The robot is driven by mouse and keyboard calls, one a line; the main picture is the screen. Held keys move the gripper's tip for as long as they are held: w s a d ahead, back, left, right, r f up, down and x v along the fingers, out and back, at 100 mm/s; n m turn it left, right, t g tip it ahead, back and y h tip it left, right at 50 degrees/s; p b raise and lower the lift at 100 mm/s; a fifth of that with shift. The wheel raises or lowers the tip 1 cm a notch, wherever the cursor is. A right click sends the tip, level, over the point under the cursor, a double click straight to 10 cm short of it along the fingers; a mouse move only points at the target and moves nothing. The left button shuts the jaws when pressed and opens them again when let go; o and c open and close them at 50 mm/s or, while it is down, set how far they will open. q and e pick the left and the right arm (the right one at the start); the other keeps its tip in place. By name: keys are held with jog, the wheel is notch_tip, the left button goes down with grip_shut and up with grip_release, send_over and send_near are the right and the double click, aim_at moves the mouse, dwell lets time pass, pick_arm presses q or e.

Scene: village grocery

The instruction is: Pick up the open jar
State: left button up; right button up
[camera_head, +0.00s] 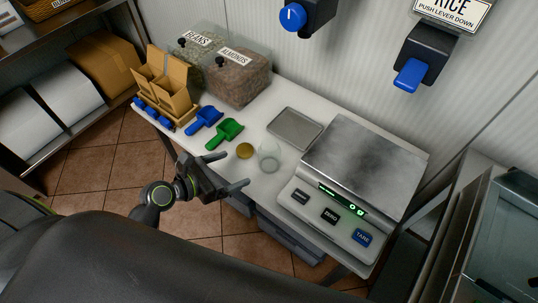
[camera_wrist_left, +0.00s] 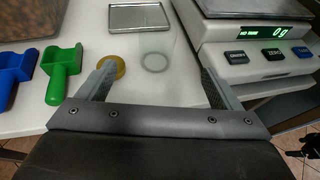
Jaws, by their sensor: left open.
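The open jar (camera_head: 269,158) is clear glass and stands upright on the white counter, left of the scale. It shows faintly in the left wrist view (camera_wrist_left: 157,52), ahead of the gap between my fingers. A round gold lid (camera_head: 245,150) lies flat on the counter just left of the jar; in the left wrist view the lid (camera_wrist_left: 113,66) is by my left-hand fingertip. My left gripper (camera_head: 236,170) is open and empty at the counter's front edge, its fingers pointing toward the jar, apart from it.
A scale (camera_head: 365,165) reading 0 stands right of the jar. A metal tray (camera_head: 295,128) lies behind it. Green (camera_head: 225,133) and blue (camera_head: 205,120) scoops lie to the left. Bins of beans (camera_head: 200,62) and almonds (camera_head: 238,80) stand at the back left. Blue-levered dispensers (camera_head: 410,75) hang above.

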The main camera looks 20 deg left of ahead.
aim_at(261, 157)
pick_arm(q)
jog(key=x, duration=1)
jog(key=shift+a, duration=0.1)
jog(key=shift+p+x, duration=0.3)
jog(key=shift+x, duration=2.25)
jog(key=shift+w+a+r, duration=0.1)
jog(key=shift+c, duration=0.3)
jog(key=c, duration=1.1)
